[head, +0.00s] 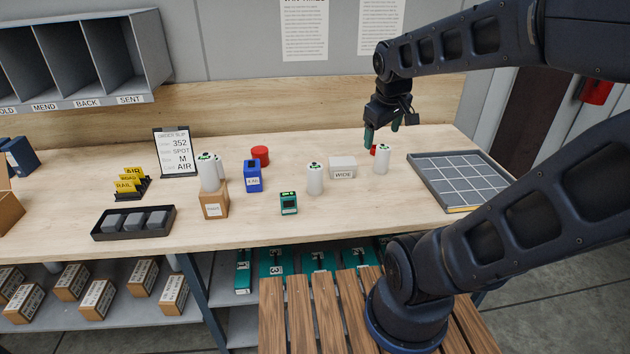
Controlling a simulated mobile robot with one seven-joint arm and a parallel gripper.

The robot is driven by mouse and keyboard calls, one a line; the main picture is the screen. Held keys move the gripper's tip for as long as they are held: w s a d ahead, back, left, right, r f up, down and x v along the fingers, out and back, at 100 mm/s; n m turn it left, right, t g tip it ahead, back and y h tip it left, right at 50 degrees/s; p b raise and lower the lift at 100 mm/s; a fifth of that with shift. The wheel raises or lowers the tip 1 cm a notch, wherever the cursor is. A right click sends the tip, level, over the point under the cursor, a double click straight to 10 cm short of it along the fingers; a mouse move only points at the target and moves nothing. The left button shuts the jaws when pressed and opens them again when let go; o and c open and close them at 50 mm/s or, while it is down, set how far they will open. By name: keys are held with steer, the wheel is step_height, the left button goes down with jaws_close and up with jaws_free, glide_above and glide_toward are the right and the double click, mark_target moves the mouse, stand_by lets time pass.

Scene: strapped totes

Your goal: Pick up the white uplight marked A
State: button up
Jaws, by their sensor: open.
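Several white cylinders that look like uplights stand on the wooden bench. One (382,159) is at the right, below my gripper. Another (315,179) stands near the middle. A third (208,173) is at the left on top of a small brown box (214,205), with another white cylinder partly hidden behind it. Some have dark or green details on top; I cannot read an A on any of them. My gripper (382,133) is open and empty, fingers pointing down, above and slightly behind the right cylinder, apart from it.
A white box marked WIDE (343,168), a blue box (253,177), a teal device (289,204) and a red cylinder (260,155) stand nearby. A grid tray (424,181) lies at the right. An order slip stand (175,152) and a dark tray (105,226) are at the left.

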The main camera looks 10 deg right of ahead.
steer(key=w+a+f+n+h, duration=0.1)
steer(key=w+a+f+n, duration=0.55)
steer(key=w+n, duration=0.45)
steer(key=n, duration=1.3)
glide_above(314, 168)
steer(key=s+a, duration=0.2)
step_height(314, 168, down, 9)
steer(key=shift+d+x, duration=0.2)
steer(key=shift+x, duration=2.3)
steer(key=shift+d+x, duration=0.2)
steer(key=shift+x, duration=2.3)
steer(key=shift+s, duration=0.2)
steer(key=c, duration=1.5)
steer(key=shift+r, duration=0.15)
